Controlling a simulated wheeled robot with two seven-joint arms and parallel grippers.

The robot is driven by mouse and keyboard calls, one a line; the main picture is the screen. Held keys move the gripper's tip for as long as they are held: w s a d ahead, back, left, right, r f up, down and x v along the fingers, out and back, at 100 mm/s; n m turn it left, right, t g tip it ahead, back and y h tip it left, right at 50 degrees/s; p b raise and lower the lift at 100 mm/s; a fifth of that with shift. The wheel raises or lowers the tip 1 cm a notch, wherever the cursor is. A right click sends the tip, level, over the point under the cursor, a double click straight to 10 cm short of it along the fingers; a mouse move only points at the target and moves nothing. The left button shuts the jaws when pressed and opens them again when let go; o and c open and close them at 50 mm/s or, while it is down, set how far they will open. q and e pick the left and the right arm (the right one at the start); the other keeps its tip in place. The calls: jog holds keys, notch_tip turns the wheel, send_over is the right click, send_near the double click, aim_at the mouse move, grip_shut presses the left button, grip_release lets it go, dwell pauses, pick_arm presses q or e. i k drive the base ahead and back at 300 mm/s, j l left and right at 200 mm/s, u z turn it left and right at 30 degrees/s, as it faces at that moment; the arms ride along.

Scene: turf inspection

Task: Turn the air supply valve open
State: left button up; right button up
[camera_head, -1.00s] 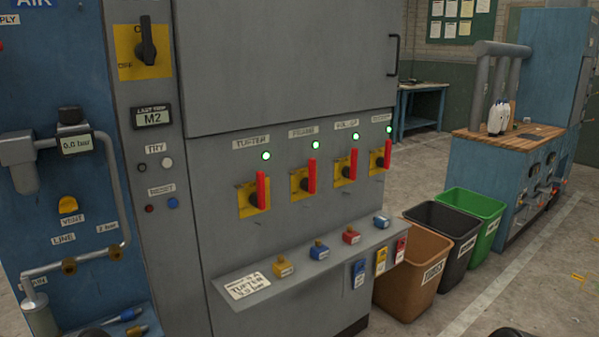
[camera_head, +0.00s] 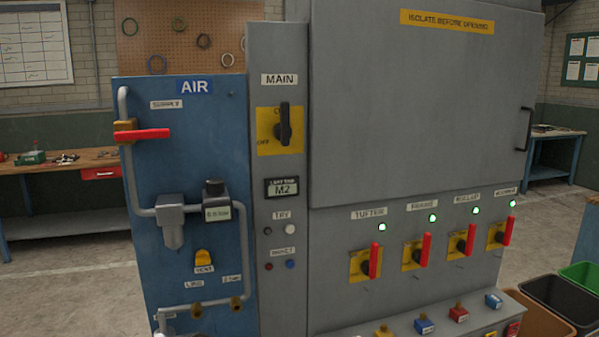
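The air supply valve (camera_head: 143,134) is at the upper left of the blue AIR panel (camera_head: 190,120), beside the SUPPLY label. Its red lever lies horizontal, pointing right, across the vertical grey pipe. Below it, the pipe runs to a regulator (camera_head: 217,203) whose display reads about 0.0 bar, and a grey filter bowl (camera_head: 173,232). A yellow VENT knob (camera_head: 203,257) sits lower down. Neither of my grippers shows in the head view.
A grey cabinet (camera_head: 400,110) stands right of the panel, with a MAIN rotary switch (camera_head: 283,124) and several red-handled isolators (camera_head: 424,250) under green lights. Bins (camera_head: 562,300) stand at the right. A workbench (camera_head: 60,165) is behind at the left.

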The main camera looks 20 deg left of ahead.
aim_at(122, 136)
jog(key=u, duration=1.45)
